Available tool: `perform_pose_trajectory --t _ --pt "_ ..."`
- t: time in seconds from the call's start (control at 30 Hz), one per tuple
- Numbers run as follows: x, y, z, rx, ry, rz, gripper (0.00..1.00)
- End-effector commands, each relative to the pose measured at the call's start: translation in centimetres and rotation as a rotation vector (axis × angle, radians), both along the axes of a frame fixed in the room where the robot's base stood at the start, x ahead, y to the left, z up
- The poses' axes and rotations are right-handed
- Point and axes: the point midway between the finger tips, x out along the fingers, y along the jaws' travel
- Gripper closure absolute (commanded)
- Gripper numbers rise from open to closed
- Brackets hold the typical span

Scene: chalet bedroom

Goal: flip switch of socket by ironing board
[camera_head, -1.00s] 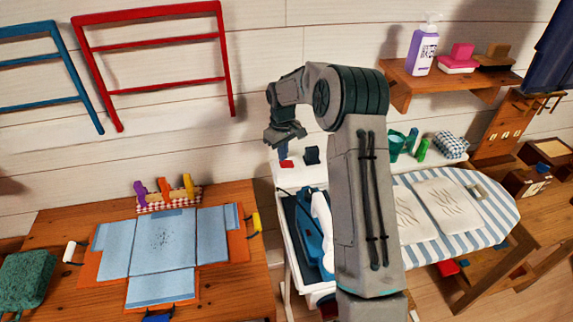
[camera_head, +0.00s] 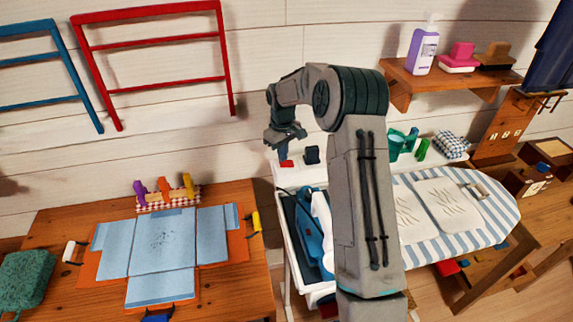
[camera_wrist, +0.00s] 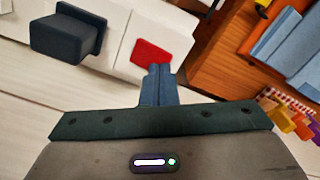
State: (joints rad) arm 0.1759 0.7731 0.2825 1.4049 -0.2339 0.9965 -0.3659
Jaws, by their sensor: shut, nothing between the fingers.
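The white socket (camera_wrist: 118,42) fills the upper left of the wrist view, with a red switch (camera_wrist: 150,54) and a dark plug-like block (camera_wrist: 68,36) on it. In the head view the red switch (camera_head: 286,163) and dark block (camera_head: 312,155) sit at the back left end of the ironing station, against the wall. My gripper (camera_wrist: 158,72) is shut and empty; its blue-grey fingertips appear just beside the red switch. I cannot tell whether they touch it. In the head view my gripper (camera_head: 283,152) is just above the switch. The striped ironing board (camera_head: 480,225) is to the right, partly behind my arm.
A blue iron (camera_head: 312,235) stands below the socket, near my arm. A wooden table (camera_head: 60,225) with a folding board (camera_head: 162,245) and coloured clips (camera_head: 165,188) is to the left. A wall shelf (camera_head: 450,82) with a purple bottle (camera_head: 422,50) is at upper right.

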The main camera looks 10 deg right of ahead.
Motion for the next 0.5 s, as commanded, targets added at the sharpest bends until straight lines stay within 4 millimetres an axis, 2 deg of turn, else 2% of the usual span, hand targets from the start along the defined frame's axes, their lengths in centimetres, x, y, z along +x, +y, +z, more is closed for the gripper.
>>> perform_pose_trajectory --t 0.5 --pt "-0.01 0.0 -0.87 0.0 0.001 0.0 1.0"
